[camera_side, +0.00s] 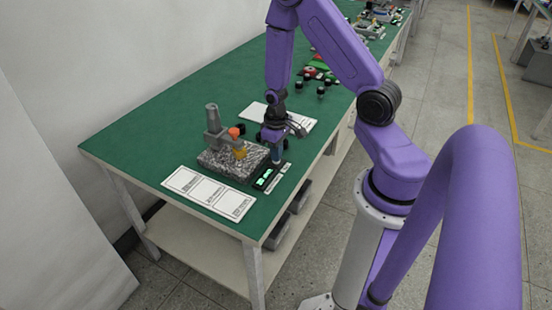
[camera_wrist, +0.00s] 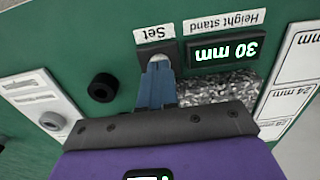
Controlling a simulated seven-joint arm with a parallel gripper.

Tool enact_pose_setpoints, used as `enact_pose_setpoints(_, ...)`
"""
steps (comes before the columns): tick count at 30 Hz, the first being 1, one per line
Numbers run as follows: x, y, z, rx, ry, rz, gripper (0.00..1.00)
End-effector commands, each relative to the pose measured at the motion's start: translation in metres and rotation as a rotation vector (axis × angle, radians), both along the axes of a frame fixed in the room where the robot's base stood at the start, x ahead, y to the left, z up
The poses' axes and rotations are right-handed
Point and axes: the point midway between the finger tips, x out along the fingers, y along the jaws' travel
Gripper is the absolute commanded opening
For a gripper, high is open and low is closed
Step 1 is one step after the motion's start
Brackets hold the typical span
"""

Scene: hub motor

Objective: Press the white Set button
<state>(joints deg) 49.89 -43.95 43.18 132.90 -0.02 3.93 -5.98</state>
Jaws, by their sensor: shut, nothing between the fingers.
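The white Set button (camera_wrist: 159,57) shows as a small rounded piece on a dark pad in the wrist view, partly hidden by my fingertips. The Set label (camera_wrist: 154,33) appears upside down beside it. My gripper (camera_wrist: 157,72) is shut, its blue fingers together and empty, with the tips at the button's edge. I cannot tell whether they touch it. In the side view my gripper (camera_side: 277,160) points down at the dark strip beside the granite block, and the button is not clear there.
A display (camera_wrist: 225,52) reading 30 mm sits next to the button. The height stand (camera_side: 213,122) has a granite base (camera_side: 222,163). White cards (camera_side: 208,193) lie in front. Several small parts lie farther back on the green table (camera_side: 150,130).

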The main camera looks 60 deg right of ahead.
Motion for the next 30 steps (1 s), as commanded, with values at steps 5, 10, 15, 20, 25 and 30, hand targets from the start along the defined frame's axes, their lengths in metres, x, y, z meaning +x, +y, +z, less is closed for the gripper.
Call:
enact_pose_setpoints(5, 0.001, 0.0, 0.014, 0.0, -0.004, -0.001, 0.0)
enact_pose_setpoints(10, 0.001, 0.0, 0.028, 0.0, -0.003, -0.001, 0.0)
enact_pose_setpoints(15, 0.001, 0.0, 0.043, 0.0, -0.004, -0.001, 0.0)
enact_pose_setpoints(20, 0.001, 0.0, 0.056, 0.0, -0.003, -0.001, 0.0)
enact_pose_setpoints(25, 0.0, 0.0, 0.067, 0.0, -0.002, -0.001, 0.0)
enact_pose_setpoints(30, 0.0, 0.0, 0.072, 0.0, -0.001, 0.0, 0.0)
